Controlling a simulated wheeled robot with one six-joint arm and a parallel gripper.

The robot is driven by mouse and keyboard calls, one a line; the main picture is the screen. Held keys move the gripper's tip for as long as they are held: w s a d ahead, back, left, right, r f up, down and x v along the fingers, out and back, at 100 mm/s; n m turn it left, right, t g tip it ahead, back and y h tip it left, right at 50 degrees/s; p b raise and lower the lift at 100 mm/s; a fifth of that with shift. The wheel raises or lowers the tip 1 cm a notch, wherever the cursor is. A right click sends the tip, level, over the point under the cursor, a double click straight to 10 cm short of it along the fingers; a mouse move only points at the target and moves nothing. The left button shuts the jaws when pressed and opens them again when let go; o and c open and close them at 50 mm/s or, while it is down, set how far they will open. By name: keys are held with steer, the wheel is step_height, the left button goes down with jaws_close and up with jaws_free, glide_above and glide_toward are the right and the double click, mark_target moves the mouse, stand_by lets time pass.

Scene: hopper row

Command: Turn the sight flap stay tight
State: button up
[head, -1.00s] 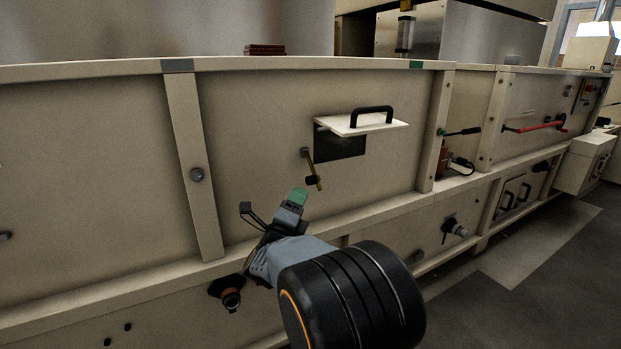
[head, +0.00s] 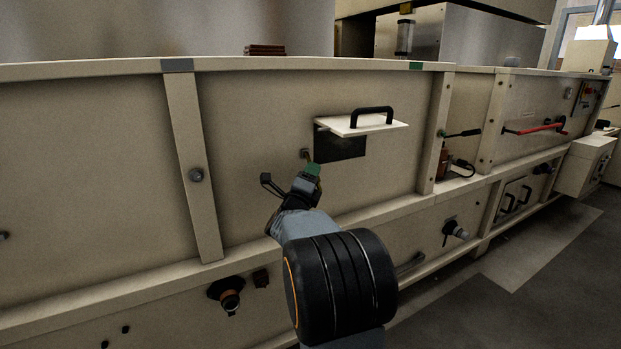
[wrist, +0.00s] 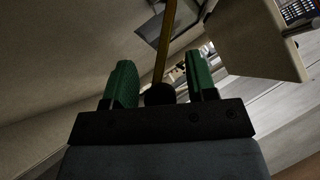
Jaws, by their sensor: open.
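The sight flap (head: 362,125) is a pale panel with a black handle (head: 372,112), standing out from the hopper wall above a dark window (head: 340,146). The stay's pivot (head: 305,153) shows on the wall left of the window. My gripper (head: 312,170) hides the rest of the stay in the head view. In the wrist view the brass stay rod (wrist: 163,52) with its round black knob (wrist: 160,94) lies between the green fingers of my open gripper (wrist: 161,82). Gaps show on both sides of the knob, so the fingers appear not to touch it.
A round black fitting (head: 229,298) juts from the lower panel. A ledge (head: 375,214) runs along the wall below the flap. A vertical rib (head: 195,175) stands to the left. To the right are a dark lever (head: 463,133) and a red bar (head: 535,127). Floor is clear at right.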

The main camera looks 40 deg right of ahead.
steer(key=shift+c, duration=0.2)
jaws_close()
steer(key=shift+r, duration=0.1)
